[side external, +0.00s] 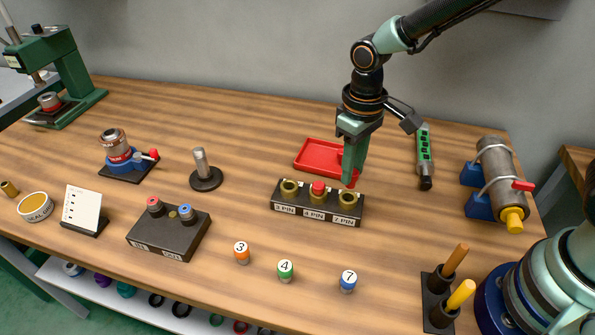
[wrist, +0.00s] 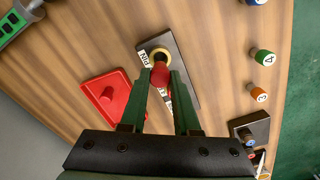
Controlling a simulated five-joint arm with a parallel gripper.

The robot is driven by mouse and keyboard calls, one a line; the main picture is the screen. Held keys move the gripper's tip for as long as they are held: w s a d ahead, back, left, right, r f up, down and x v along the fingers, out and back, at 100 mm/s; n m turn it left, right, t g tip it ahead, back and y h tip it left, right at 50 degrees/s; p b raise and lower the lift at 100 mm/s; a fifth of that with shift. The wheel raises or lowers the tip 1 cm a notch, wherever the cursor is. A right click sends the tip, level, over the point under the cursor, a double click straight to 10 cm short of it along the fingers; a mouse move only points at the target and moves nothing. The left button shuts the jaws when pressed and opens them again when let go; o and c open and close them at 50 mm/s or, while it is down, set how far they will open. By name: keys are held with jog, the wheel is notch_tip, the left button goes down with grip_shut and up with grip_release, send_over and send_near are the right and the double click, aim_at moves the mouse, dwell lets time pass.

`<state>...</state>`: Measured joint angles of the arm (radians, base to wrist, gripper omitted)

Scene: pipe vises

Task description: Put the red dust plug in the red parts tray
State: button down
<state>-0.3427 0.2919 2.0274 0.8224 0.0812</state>
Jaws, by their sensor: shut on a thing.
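My gripper (side external: 352,182) is low over the right, 7 PIN end of the black socket block (side external: 282,207). In the wrist view its fingers (wrist: 162,76) are shut on a red plug (wrist: 160,78), beside a brass socket ring. The side view hides most of this held plug behind the fingers. A second red plug (side external: 318,188) sits in the middle, 4 PIN socket. The red parts tray (side external: 313,155) lies behind the block, its right side partly hidden by my gripper. In the wrist view the tray (wrist: 120,82) has a red knob-like thing (wrist: 107,95) in it.
A black connector box (side external: 168,233) and a post on a round base (side external: 202,170) are to the left. A green-faced tool (side external: 424,155) and a pipe vise (side external: 497,175) are to the right.

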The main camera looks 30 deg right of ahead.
jog(key=w+d+r, duration=0.2)
jog(key=w+r, duration=0.4)
jog(key=w, duration=0.3)
jog(key=w+d+r, duration=0.2)
jog(key=w+r, duration=0.4)
jog(key=w, duration=0.2)
send_over(316, 157)
jog(key=shift+m, duration=0.4)
notch_tip(316, 157, down, 19)
jog(key=shift+a+f, duration=0.1)
jog(key=shift+f, duration=0.1)
jog(key=shift+f, duration=0.15)
jog(key=c, duration=0.6)
grip_release()
jog(key=shift+c, duration=0.2)
